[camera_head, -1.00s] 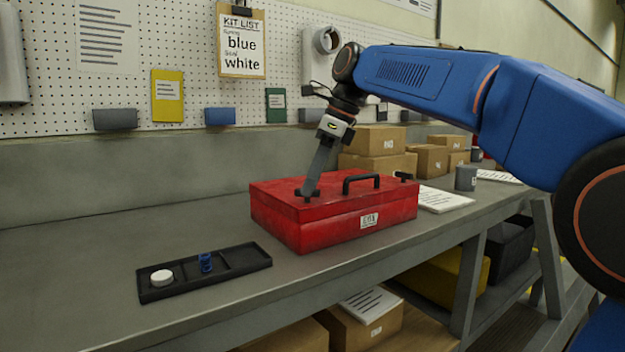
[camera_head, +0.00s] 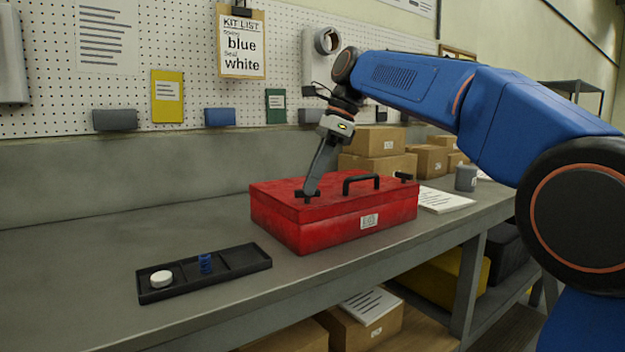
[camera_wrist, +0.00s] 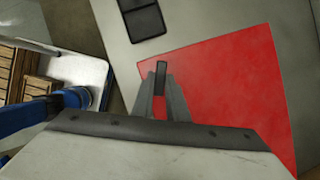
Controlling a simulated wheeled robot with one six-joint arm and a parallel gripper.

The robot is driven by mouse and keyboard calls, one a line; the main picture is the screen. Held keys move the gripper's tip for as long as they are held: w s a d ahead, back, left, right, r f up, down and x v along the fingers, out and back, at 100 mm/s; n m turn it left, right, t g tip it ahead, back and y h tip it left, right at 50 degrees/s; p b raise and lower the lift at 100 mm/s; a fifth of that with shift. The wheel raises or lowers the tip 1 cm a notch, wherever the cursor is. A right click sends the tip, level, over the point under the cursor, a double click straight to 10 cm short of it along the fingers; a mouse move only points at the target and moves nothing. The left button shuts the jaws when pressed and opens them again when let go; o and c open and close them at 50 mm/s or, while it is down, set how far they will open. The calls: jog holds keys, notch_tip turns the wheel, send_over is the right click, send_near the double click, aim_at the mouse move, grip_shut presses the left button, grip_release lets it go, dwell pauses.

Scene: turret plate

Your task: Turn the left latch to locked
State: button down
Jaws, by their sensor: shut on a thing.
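A red toolbox (camera_head: 345,212) sits closed on the grey workbench, with a black carrying handle (camera_head: 361,181) on its lid. My gripper (camera_head: 309,190) reaches down to the left end of the lid and is shut on the left latch (camera_head: 307,196), a small black knob. In the wrist view the latch (camera_wrist: 161,77) shows as a dark bar between the two fingertips, over the red lid (camera_wrist: 225,85). The fingers partly hide the latch in the head view. The right latch (camera_head: 404,176) is a black knob at the lid's right end, with nothing touching it.
A black tray (camera_head: 235,272) with a white disc (camera_head: 162,279) and a blue part (camera_head: 205,263) lies in front left of the toolbox. Cardboard boxes (camera_head: 377,152), a grey mug (camera_head: 466,178) and a paper sheet (camera_head: 443,199) are behind and right. The bench's left is clear.

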jog(key=n+g, duration=0.1)
jog(key=n, duration=0.1)
jog(key=n+g, duration=0.1)
jog(key=n, duration=0.2)
jog(key=shift+w+a+h, duration=0.1)
jog(key=shift+w+h, duration=0.05)
jog(key=shift+h, duration=0.25)
dwell(0.3)
jog(key=c, duration=1.7)
grip_release()
jog(key=shift+c, duration=0.2)
